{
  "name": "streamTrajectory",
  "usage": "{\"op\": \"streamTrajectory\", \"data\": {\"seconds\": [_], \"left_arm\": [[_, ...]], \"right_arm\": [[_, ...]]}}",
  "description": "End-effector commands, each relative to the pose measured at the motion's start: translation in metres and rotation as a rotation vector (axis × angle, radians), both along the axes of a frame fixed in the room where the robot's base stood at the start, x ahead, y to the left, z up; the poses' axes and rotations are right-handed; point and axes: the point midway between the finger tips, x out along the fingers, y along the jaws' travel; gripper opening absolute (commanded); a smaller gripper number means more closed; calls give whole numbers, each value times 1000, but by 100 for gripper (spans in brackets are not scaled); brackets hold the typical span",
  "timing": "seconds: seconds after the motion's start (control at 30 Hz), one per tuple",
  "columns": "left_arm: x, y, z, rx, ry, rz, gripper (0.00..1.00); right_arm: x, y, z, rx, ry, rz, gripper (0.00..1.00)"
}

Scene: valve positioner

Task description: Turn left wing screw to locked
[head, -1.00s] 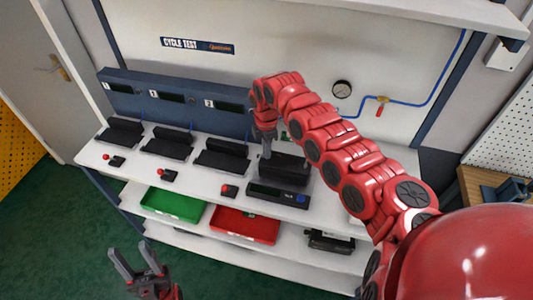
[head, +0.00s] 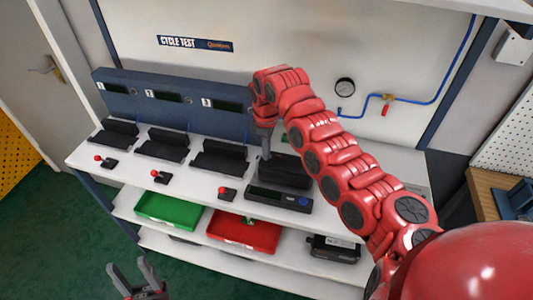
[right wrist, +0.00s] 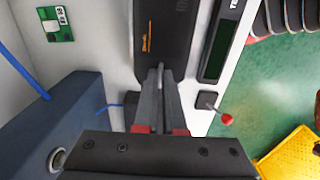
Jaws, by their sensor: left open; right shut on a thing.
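The black valve positioner (head: 290,172) stands on the white bench, right of the three numbered stations. In the right wrist view its dark body (right wrist: 165,30) shows orange lettering. My right gripper (head: 265,153) points down at the positioner's left end. In the right wrist view its fingers (right wrist: 160,75) are shut on a small grey part, which looks like the left wing screw (right wrist: 160,67). The fingers mostly hide the screw, so its turn position cannot be told. My left gripper (head: 140,272) is open and empty, low in front of the bench.
A device with a display and blue knob (head: 280,197) lies in front of the positioner. Black cradles (head: 220,160) and red-knobbed levers (head: 227,194) line the bench to the left. A green tray (head: 167,210) and red tray (head: 245,233) sit on the shelf below.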

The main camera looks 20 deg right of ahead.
Motion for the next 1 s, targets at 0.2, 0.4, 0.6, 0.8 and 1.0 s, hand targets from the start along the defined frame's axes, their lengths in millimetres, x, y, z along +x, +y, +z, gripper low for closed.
{"op": "streamTrajectory", "data": {"seconds": [0.2,0.4,0.6,0.8,1.0], "left_arm": [[0,0,-2,0,0,0,50],[0,0,-2,0,0,0,50],[0,0,-2,0,0,0,50],[0,0,-2,0,0,0,50],[0,0,-3,0,0,0,50]], "right_arm": [[1,0,1,0,-6,-17,0],[2,0,2,0,-6,-17,0],[1,0,2,0,-6,-17,25],[1,0,1,0,-4,-16,38],[1,0,2,0,-4,-16,38]]}}
